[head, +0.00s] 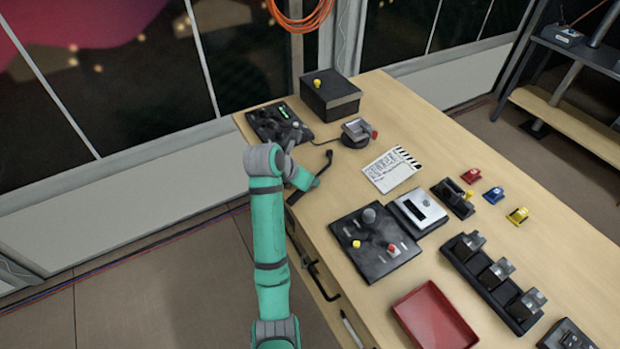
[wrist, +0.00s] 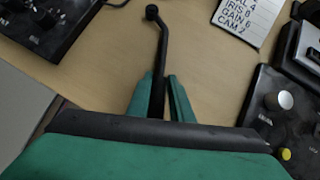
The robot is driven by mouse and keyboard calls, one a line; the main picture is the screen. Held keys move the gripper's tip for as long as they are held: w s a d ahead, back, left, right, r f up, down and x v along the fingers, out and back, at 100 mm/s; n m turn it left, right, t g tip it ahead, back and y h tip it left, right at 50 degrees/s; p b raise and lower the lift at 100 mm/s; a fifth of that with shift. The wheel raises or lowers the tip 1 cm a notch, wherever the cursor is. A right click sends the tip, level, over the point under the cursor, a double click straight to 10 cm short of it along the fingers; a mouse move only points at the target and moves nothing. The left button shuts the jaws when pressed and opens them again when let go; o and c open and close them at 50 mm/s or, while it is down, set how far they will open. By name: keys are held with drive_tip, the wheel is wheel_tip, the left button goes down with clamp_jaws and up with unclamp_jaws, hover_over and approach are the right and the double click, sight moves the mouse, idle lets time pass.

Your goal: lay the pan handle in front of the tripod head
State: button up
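The pan handle (wrist: 160,45) is a thin black rod with a bend and a round knob at its far end. It also shows in the head view (head: 326,163), at the table's left edge, partly hidden by my gripper. My gripper (wrist: 162,80) is over the handle, with the rod running between its two green fingers. The rod lies close to the left finger, and a narrow gap shows at the right finger. The tripod head (head: 356,131), with a dark round base, grey top plate and red knob, stands a little beyond and right of the handle. It is not in the wrist view.
A black control panel (head: 279,122) is left of the tripod head and a black box (head: 330,97) behind. A clapper slate (head: 391,170) lies to the right. A joystick panel (head: 375,243) stands nearer, with a red tray (head: 436,318) in front. Bare wood surrounds the handle.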

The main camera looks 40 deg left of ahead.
drive_tip(key=o, duration=0.4)
drive_tip(key=shift+d, duration=0.2)
drive_tip(key=shift+w+r, duration=0.1)
drive_tip(key=v, duration=1.2)
drive_tip(key=shift+w, duration=0.15)
drive_tip(key=shift+s, duration=0.2)
